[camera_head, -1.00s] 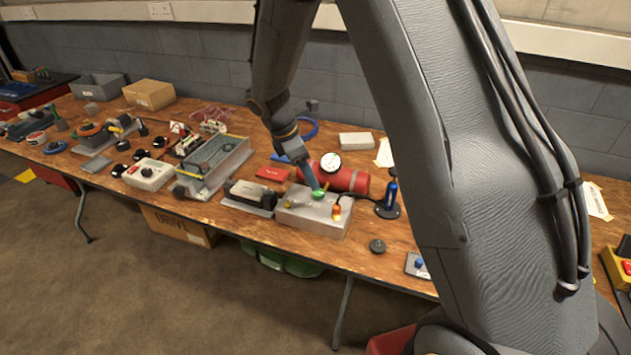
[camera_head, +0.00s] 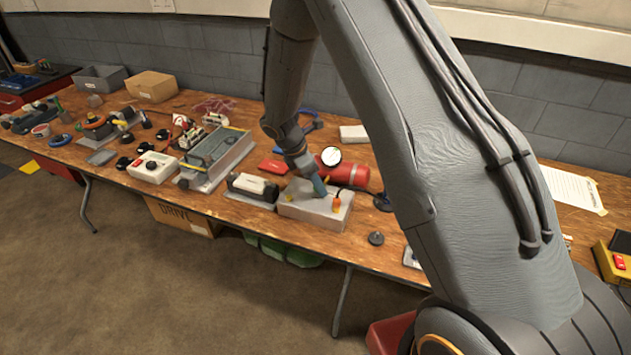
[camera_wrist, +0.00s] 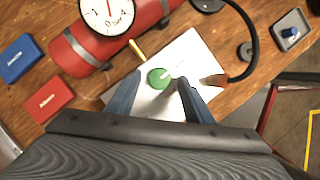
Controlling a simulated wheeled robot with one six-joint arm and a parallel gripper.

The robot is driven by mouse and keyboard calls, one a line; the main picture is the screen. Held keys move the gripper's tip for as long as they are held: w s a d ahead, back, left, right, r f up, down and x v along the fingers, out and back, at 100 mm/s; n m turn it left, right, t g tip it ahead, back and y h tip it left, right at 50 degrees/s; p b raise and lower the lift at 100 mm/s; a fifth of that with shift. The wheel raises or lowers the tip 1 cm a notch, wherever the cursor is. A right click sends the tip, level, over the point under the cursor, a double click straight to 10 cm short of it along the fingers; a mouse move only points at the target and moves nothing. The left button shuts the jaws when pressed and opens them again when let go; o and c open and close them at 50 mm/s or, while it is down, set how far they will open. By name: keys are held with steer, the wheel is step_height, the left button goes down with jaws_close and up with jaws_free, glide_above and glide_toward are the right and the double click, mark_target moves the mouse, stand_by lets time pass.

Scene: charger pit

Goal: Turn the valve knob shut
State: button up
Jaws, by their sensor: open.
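The valve block (camera_head: 309,212) is a pale grey box on the workbench. In the wrist view its green round knob (camera_wrist: 159,79) with a pale pointer sits on the top face of the block (camera_wrist: 196,58). My gripper (camera_head: 320,188) is over the block, with its blue fingers apart. In the wrist view the fingers stand on either side of the knob; I cannot tell whether they touch it. In the head view the fingers hide the knob. An orange-red fitting (camera_head: 336,204) and a yellow fitting (camera_wrist: 138,50) are on the block.
A red cylinder (camera_head: 352,176) with a white gauge (camera_head: 330,155) lies behind the block. A black hose (camera_wrist: 252,50) curves close by on the right. Red (camera_wrist: 45,99) and blue (camera_wrist: 18,58) boxes lie left. A small black knob (camera_head: 376,238) lies on the bench front right.

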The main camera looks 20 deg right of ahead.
steer(key=c, duration=1)
steer(key=shift+w, duration=0.1)
steer(key=m, duration=0.1)
steer(key=m+b, duration=0.1)
steer(key=m+g+b, duration=0.1)
steer(key=shift+w+m, duration=0.25)
steer(key=shift+m, duration=0.05)
steer(key=m+b, duration=0.1)
steer(key=m, duration=0.1)
steer(key=m+g+b, duration=0.2)
steer(key=m, duration=0.1)
steer(key=shift+w+d+m+y, duration=0.1)
steer(key=shift+w+m+y, duration=0.2)
steer(key=shift+y, duration=0.1)
steer(key=m+g+y+b, duration=0.1)
steer(key=m+b, duration=0.1)
steer(key=m, duration=0.2)
steer(key=shift+w+d, duration=0.15)
steer(key=shift+d+r+m+g+y+b, duration=0.1)
steer(key=shift+m+g+y+b, duration=0.3)
steer(key=shift+m, duration=0.8)
steer(key=shift+d+m+g+y+b, duration=0.15)
steer(key=shift+m+y, duration=0.35)
steer(key=shift+m, duration=0.7)
